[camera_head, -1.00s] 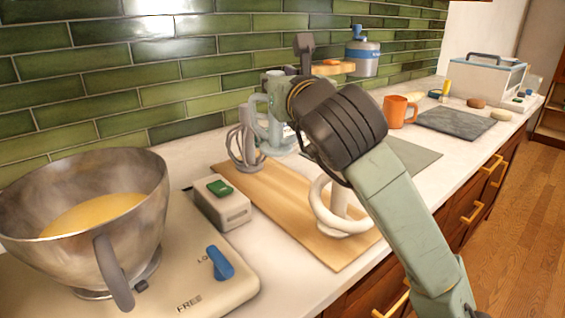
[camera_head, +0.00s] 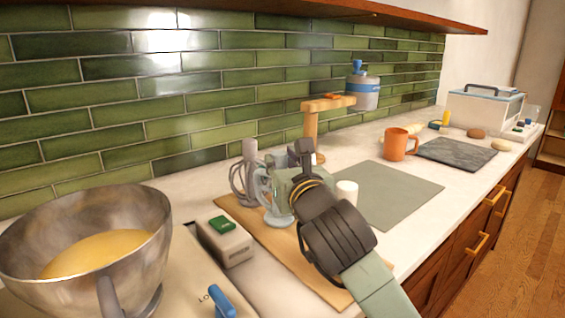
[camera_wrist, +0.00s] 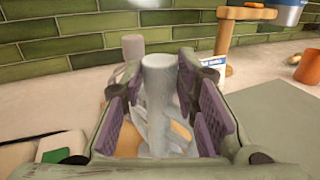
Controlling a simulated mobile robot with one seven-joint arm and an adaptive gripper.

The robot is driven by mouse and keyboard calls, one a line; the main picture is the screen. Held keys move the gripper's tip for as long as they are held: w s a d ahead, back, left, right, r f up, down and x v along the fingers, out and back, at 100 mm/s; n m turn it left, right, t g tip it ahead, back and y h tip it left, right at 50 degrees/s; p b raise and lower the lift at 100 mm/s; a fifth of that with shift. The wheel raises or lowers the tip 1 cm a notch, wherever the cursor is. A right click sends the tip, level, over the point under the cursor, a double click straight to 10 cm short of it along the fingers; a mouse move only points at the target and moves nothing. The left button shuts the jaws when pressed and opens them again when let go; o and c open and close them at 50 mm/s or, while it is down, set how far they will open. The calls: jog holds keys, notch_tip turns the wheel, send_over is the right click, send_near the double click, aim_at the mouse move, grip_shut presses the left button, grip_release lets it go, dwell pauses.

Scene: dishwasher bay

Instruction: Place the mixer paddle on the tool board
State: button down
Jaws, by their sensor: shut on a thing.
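The grey-blue mixer paddle (camera_head: 273,210) is held upright in my gripper (camera_head: 285,186). In the wrist view the paddle's shaft (camera_wrist: 160,85) stands between the purple finger pads of my gripper (camera_wrist: 160,105), which is shut on it. The wooden tool board (camera_head: 262,233) lies on the counter below. The paddle's lower end is over the board's back part; I cannot tell whether it touches. A wire whisk (camera_head: 246,165) stands just left of the paddle on the board and shows behind it in the wrist view (camera_wrist: 133,46). A white tool (camera_head: 347,190) is mostly hidden by my gripper.
A steel bowl (camera_head: 145,245) of yellow batter and a grey box with a green button (camera_head: 222,239) are at the left. A grey mat (camera_head: 395,190), wooden stand (camera_head: 311,130), orange mug (camera_head: 395,143) and dark slab (camera_head: 455,153) lie to the right.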

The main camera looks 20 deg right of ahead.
jog(key=c, duration=1.2)
grip_release()
jog(key=shift+c, duration=0.2)
jog(key=shift+r+p, duration=0.2)
jog(key=shift+p, duration=0.15)
jog(key=s+b, duration=0.2)
jog(key=s, duration=0.5)
jog(key=shift+s+a, duration=0.2)
jog(key=shift+s, duration=0.05)
jog(key=shift+f, duration=0.1)
